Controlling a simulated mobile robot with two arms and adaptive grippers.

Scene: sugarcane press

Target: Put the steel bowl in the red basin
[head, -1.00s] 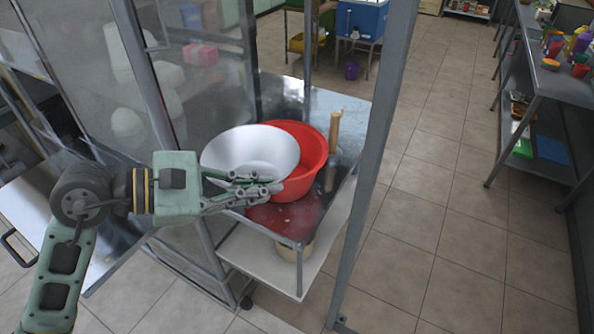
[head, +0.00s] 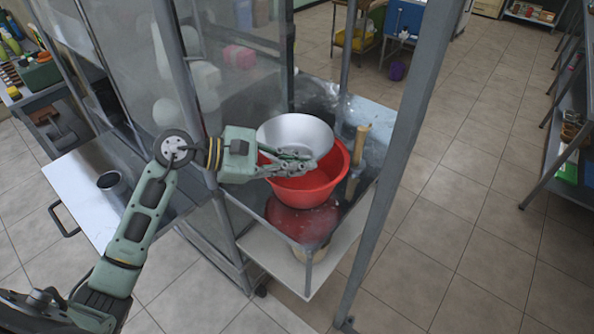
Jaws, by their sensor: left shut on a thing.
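The steel bowl (head: 295,132) is a shiny, wide bowl in the middle of the head view, slightly tilted. It overlaps the back left part of the red basin (head: 318,188). I cannot tell whether the bowl touches the basin. The red basin stands on the metal counter, with its front wall and right rim showing. My left gripper (head: 298,165) comes in from the left and is shut on the near rim of the steel bowl. Its fingers are over the basin's opening. The bowl's underside is hidden. My right gripper is not in view.
A wooden-handled tool (head: 356,150) stands just right of the basin. A grey frame post (head: 400,150) rises to the right of the counter, and glass panels (head: 240,70) stand to the left. A dark cup (head: 110,183) is on the white surface at left.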

